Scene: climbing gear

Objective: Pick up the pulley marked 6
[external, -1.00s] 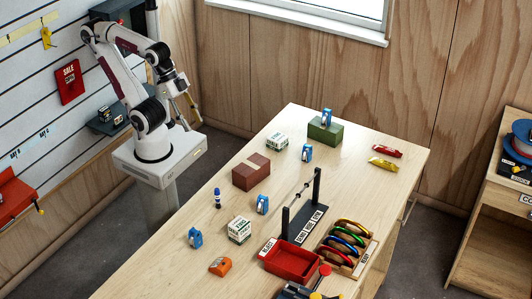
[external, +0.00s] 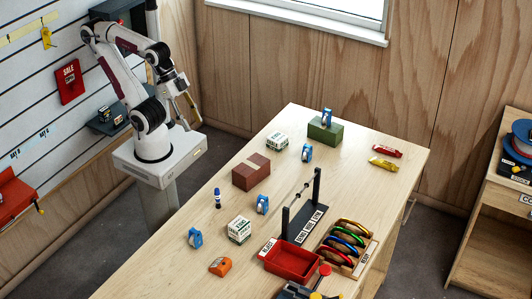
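Several small blue pulleys stand apart on the wooden table. One pulley (external: 327,117) is on top of a green box, one (external: 307,153) stands in front of that box, one (external: 262,204) is near the table's middle, and one (external: 195,238) is nearer the left edge. Their markings are too small to read, so I cannot tell which is marked 6. My gripper (external: 190,112) is up beside my base, off the table's left side, away from all the pulleys. Its fingers are too small to show whether they are open, and no held object is visible.
The green box (external: 325,135), brown box (external: 251,172), white-green cartons (external: 239,230) (external: 277,141) and blue bottle (external: 217,198) are obstacles. A dark rack (external: 287,219), red tray (external: 292,262) and carabiner holder (external: 364,262) fill the front right.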

